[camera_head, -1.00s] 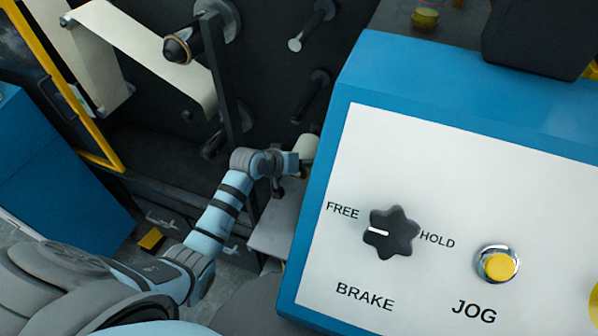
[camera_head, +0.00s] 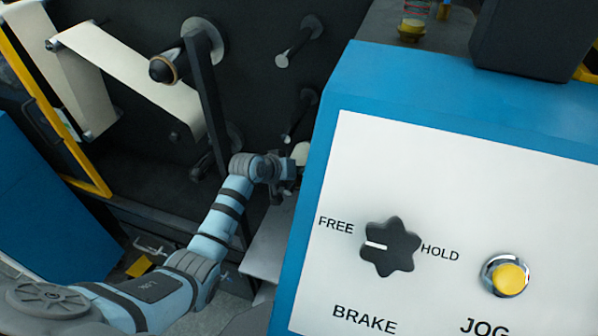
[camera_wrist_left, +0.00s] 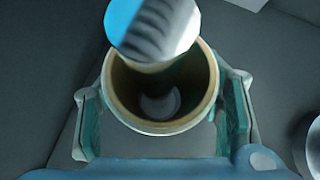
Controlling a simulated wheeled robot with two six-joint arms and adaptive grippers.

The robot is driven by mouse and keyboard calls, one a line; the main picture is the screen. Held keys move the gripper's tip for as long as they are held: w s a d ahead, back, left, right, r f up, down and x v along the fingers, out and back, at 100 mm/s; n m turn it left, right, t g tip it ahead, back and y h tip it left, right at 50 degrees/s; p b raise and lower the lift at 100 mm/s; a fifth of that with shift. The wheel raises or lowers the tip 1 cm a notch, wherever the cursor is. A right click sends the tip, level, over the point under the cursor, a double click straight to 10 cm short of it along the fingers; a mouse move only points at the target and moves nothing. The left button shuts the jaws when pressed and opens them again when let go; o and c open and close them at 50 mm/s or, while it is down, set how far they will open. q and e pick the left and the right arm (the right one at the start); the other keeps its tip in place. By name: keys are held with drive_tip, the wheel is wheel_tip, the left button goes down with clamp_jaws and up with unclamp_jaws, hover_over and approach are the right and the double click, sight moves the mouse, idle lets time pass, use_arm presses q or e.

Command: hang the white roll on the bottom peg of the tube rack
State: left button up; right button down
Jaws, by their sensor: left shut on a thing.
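My left gripper (camera_head: 284,168) is shut on the white roll (camera_head: 300,153), beside the blue console's left edge, which partly hides it. In the left wrist view the two fingers (camera_wrist_left: 163,118) grip the roll from both sides, and its brown core rim (camera_wrist_left: 112,98) faces the camera. A shiny round peg end (camera_wrist_left: 153,28) overlaps the top of the core's mouth. I cannot tell whether it touches the roll. In the head view an upper peg (camera_head: 297,45) and a lower peg (camera_head: 302,112) stick out of the dark panel above the roll. My right gripper is not in view.
The blue console (camera_head: 318,200) with its brake knob (camera_head: 390,248) and yellow jog button (camera_head: 509,277) stands close right of my left gripper. A dark upright bar (camera_head: 205,100) and a pale web (camera_head: 130,80) are to the left. Another metal cylinder (camera_wrist_left: 311,145) shows at the wrist view's right edge.

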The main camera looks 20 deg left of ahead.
use_arm(q)
drive_tip(key=o, duration=1.4)
